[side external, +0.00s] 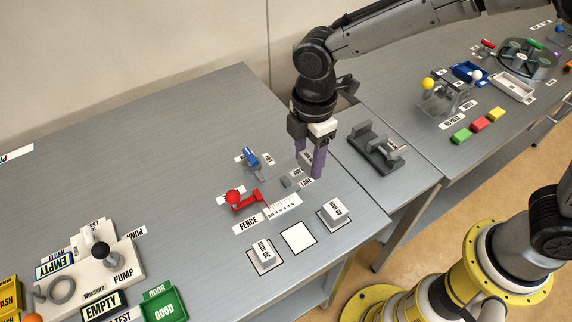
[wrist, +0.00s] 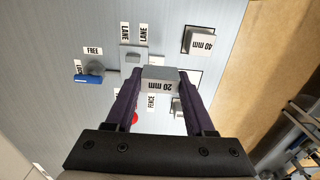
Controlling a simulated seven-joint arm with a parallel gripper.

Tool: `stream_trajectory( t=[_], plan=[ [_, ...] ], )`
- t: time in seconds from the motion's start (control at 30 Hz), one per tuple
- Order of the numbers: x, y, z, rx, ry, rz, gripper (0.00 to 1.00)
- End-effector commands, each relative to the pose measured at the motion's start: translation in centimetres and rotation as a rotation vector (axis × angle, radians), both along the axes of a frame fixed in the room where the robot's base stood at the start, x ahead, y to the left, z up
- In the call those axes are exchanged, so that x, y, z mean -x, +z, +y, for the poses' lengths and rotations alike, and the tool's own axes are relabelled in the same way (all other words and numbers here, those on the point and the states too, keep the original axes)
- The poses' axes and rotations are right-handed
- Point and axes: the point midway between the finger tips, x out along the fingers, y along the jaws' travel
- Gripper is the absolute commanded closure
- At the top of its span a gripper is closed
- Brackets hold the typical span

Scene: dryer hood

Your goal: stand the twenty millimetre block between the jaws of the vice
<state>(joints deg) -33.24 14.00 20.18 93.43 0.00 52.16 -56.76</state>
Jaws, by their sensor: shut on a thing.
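The block marked 20 mm (wrist: 160,79) is grey and sits between my fingertips in the wrist view. My gripper (side external: 310,165), with purple fingers, is shut on it and points down near the lane labels in the side view. It also shows in the wrist view (wrist: 160,90). In the side view the fingers largely hide the block, and I cannot tell its exact height above the bench. A dark grey fixture with upright parts, which looks like the vice (side external: 377,150), stands right of my gripper. It is not clearly seen in the wrist view.
Blocks marked 40 mm (side external: 333,212) and 30 mm (side external: 263,253) stand on outlined squares, with an empty white square (side external: 299,237) between them. A red-handled fence (side external: 245,199) and a blue lever (side external: 250,157) stand left of my gripper.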

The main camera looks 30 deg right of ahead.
Motion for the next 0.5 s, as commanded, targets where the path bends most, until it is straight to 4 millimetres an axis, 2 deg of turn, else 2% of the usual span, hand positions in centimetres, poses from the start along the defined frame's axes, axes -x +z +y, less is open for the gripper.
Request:
stream_trajectory(
  t=[0.03,0.2,0.5],
  plan=[
    [1.1,0.4,-0.7,0.001,0.000,0.001,1.00],
    [3.7,1.8,-2.4,0.001,0.000,0.001,1.00],
    [6.1,3.1,-4.0,0.002,-0.010,0.002,1.00]
  ],
)
